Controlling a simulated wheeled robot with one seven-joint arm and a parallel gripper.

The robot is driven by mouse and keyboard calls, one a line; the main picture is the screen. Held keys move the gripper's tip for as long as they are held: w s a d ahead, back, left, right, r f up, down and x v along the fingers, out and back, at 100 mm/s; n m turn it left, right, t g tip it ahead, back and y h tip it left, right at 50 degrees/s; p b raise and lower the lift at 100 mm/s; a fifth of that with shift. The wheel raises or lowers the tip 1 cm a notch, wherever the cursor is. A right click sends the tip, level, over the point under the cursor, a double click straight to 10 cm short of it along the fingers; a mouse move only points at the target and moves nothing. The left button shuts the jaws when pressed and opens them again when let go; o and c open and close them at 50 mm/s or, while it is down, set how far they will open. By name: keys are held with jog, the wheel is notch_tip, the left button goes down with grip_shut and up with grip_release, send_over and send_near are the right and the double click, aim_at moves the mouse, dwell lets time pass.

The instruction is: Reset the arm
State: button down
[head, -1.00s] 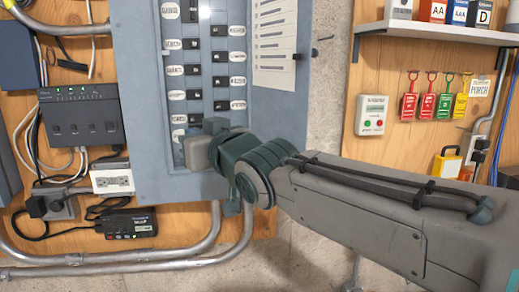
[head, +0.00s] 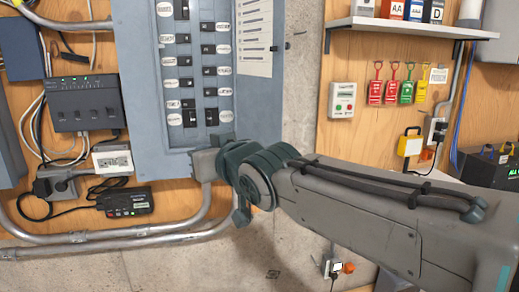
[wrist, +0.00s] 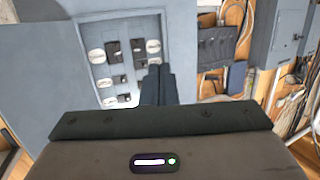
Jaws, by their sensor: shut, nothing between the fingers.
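My arm reaches in from the lower right in the head view, and its wrist end (head: 205,164) is in front of the lower edge of the grey breaker panel (head: 155,90). The fingers are hard to make out there. In the wrist view my gripper (wrist: 158,84) has its two dark fingers together with nothing between them. They point toward the panel (wrist: 45,85) and its black breaker switches (wrist: 115,52). I cannot tell how far the fingertips are from the panel face.
Metal conduit (head: 100,238) runs below the panel. A black box (head: 85,103) and an outlet strip (head: 112,158) are at left. At right are a shelf (head: 410,27), hanging red tags (head: 376,90), a yellow padlock (head: 410,143) and a small button box (head: 342,100).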

jog(key=s+d+f+m+g+h, duration=0.3)
jog(key=s+d+f+h, duration=0.1)
jog(key=d+f, duration=0.65)
jog(key=s+d+f+m+g+h, duration=0.2)
jog(key=s+d+f+g+h, duration=0.15)
jog(key=d+f, duration=0.7)
jog(key=s+d+f+m+g+h, duration=0.1)
jog(key=s+d+f+m+g, duration=0.1)
jog(key=s+f, duration=0.5)
jog(key=s+d+g, duration=0.1)
jog(key=s+d, duration=0.1)
jog(key=s, duration=0.1)
jog(key=shift+s+g+h, duration=0.15)
jog(key=shift+g+h, duration=0.2)
